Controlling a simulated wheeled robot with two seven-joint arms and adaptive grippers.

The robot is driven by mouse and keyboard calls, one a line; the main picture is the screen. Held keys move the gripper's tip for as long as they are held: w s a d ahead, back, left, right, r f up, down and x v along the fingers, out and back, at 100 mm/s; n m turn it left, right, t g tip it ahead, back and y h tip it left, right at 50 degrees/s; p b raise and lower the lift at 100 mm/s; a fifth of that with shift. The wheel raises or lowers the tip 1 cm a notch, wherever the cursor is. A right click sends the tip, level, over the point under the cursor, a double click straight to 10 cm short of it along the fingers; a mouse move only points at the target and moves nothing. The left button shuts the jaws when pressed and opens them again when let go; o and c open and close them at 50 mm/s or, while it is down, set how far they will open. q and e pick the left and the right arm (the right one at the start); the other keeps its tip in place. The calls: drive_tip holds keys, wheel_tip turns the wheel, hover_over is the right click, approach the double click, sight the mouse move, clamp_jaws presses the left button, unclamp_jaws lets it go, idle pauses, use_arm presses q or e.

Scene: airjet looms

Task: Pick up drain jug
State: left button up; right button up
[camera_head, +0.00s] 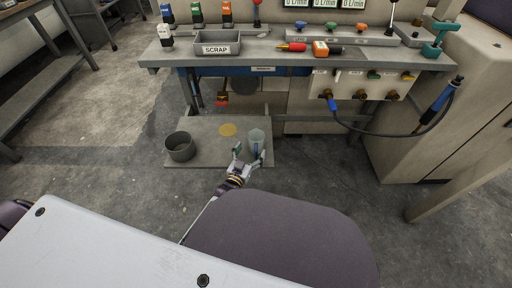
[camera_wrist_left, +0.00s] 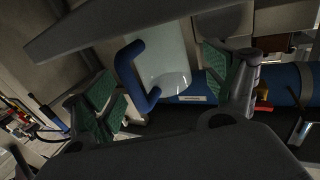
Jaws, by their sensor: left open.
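The drain jug (camera_head: 257,137) is a clear, pale vessel with a blue handle. It stands upright on the low grey shelf (camera_head: 205,160) under the bench. My left gripper (camera_head: 248,158) is open at the near side of the jug. In the left wrist view, the jug (camera_wrist_left: 168,62) and its blue handle (camera_wrist_left: 129,72) show between the two green-padded fingers of my left gripper (camera_wrist_left: 165,92), with gaps on both sides. Whether the pads reach fully around it I cannot tell. My right gripper is not in view.
A dark round pot (camera_head: 180,147) and a yellowish disc (camera_head: 228,130) are on the same shelf, left of the jug. The bench (camera_head: 270,55) overhangs behind, with a scrap tray (camera_head: 217,42) on it. A hose (camera_head: 375,129) hangs at the right. Floor left of the shelf is clear.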

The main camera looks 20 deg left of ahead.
sight(253, 143)
use_arm(q)
drive_tip(key=shift+w, duration=0.45)
drive_tip(key=shift+w+d+r+b, duration=0.15)
drive_tip(key=shift+w+b, duration=0.7)
drive_tip(key=shift+w, duration=0.65)
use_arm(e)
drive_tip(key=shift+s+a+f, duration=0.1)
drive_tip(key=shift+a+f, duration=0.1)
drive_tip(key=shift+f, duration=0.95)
use_arm(q)
drive_tip(key=c, duration=1.1)
drive_tip(key=shift+r, duration=0.1)
drive_tip(key=shift+c, duration=0.2)
drive_tip(key=shift+r+p, duration=0.65)
drive_tip(key=shift+r, duration=0.4)
wheel_tip(253, 143, up, 8)
drive_tip(key=p, duration=0.3)
drive_tip(key=shift+f+p, duration=0.15)
drive_tip(key=shift+p, duration=0.15)
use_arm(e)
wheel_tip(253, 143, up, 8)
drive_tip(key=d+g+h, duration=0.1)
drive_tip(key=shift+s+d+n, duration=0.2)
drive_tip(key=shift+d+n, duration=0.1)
